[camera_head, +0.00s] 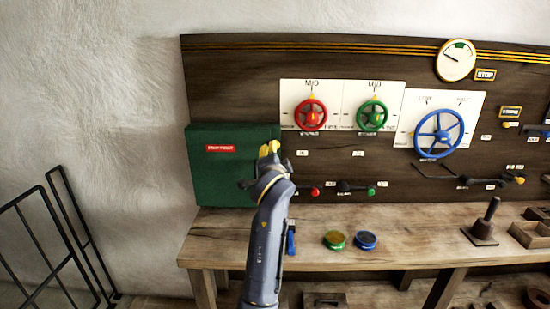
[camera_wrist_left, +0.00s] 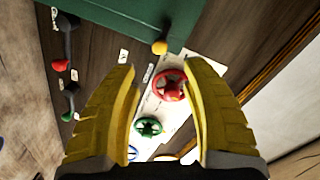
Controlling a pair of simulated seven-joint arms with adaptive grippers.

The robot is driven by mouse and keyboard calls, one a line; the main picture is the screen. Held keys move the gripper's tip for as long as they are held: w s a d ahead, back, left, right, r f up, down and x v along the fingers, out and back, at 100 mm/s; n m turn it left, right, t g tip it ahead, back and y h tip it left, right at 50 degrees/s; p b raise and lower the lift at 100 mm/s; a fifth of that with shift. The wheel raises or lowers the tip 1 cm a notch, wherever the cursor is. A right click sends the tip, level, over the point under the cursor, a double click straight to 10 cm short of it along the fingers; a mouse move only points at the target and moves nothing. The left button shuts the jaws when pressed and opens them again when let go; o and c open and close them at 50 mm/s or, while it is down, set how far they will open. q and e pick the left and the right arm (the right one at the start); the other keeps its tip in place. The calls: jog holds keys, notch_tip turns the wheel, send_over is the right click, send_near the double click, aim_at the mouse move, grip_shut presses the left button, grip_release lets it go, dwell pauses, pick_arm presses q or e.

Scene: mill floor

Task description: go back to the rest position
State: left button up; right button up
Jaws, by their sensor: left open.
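My left gripper (camera_head: 269,148) is in front of the lower right part of the green box (camera_head: 222,180) on the panel in the head view. In the left wrist view its two yellow fingers (camera_wrist_left: 160,108) stand wide apart with nothing between them. Beyond the fingers the red handwheel (camera_wrist_left: 170,85) and the green handwheel (camera_wrist_left: 148,127) show on the panel. My right gripper is in neither view.
The dark panel carries a red handwheel (camera_head: 310,115), a green handwheel (camera_head: 372,116), a blue handwheel (camera_head: 439,133) and a gauge (camera_head: 456,60). Two small round pieces lie on the wooden bench (camera_head: 420,253). A black railing (camera_head: 60,240) stands at left.

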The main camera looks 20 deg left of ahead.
pick_arm(q)
jog(key=s+a+f+n+g, duration=0.1)
jog(key=s+a+f+g, duration=0.15)
jog(key=s+f, duration=0.95)
jog(key=s+a+f+g, duration=0.2)
jog(key=s+a+f, duration=0.35)
jog(key=f, duration=1.05)
jog(key=s+a+f+n+g, duration=0.15)
jog(key=s+f, duration=0.45)
jog(key=s, duration=0.9)
jog(key=s+f+g, duration=0.3)
jog(key=s+f, duration=0.3)
jog(key=s, duration=0.9)
jog(key=s+d+f+g+h, duration=0.2)
jog(key=d+f, duration=0.1)
jog(key=f, duration=1.3)
jog(key=s+d+f+g+h, duration=0.1)
jog(key=s+d+f, duration=0.15)
jog(key=f, duration=1.25)
jog(key=s+f+n+g+h, duration=0.1)
jog(key=s+f+n+g, duration=0.2)
jog(key=s+f, duration=1.7)
jog(key=shift+s+d+f+h, duration=0.2)
jog(key=shift+d+f+h, duration=0.05)
jog(key=shift+d+h, duration=0.15)
